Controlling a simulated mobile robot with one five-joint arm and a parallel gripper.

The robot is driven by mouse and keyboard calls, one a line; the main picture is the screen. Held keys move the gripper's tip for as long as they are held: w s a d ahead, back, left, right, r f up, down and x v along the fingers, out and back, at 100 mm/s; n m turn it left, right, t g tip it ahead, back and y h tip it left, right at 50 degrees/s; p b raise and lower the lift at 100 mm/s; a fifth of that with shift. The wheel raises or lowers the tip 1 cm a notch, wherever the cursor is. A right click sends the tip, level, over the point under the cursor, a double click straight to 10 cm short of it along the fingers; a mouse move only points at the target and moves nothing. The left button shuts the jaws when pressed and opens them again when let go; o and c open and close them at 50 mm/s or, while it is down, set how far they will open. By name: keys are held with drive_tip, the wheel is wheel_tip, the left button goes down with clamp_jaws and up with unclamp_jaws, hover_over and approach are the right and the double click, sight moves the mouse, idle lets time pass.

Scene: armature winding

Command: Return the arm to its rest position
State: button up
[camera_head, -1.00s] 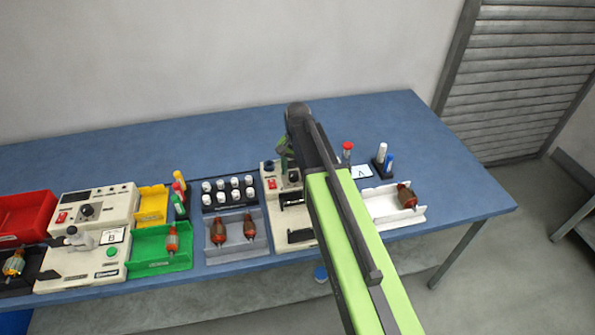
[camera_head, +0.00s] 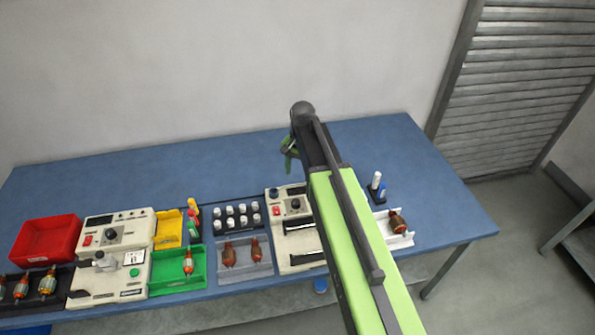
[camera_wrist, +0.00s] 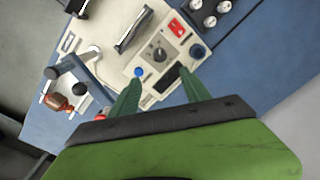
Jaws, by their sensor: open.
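My gripper (camera_head: 289,152) is at the end of my green arm, raised above the blue bench near its back part. In the wrist view its two green fingers (camera_wrist: 160,92) are spread apart with nothing between them. Below and beyond them is a cream winding machine (camera_wrist: 160,45) with a dial, a red switch and a blue knob. The same machine (camera_head: 280,208) shows in the head view, partly hidden by my arm. The fingertips look apart from it.
The blue bench (camera_head: 400,150) is clear along its back. Along the front stand a red bin (camera_head: 45,240), a green tray (camera_head: 165,275), a grey tray (camera_head: 247,268) with two armatures, a white tray (camera_head: 400,240) with one armature, and a second cream machine (camera_head: 108,285).

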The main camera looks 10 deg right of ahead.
drive_tip(key=shift+r, duration=0.75)
drive_tip(key=s+f+n+b, duration=0.7)
drive_tip(key=s+f+b, duration=0.2)
drive_tip(key=s, duration=0.5)
drive_tip(key=shift+f, duration=0.15)
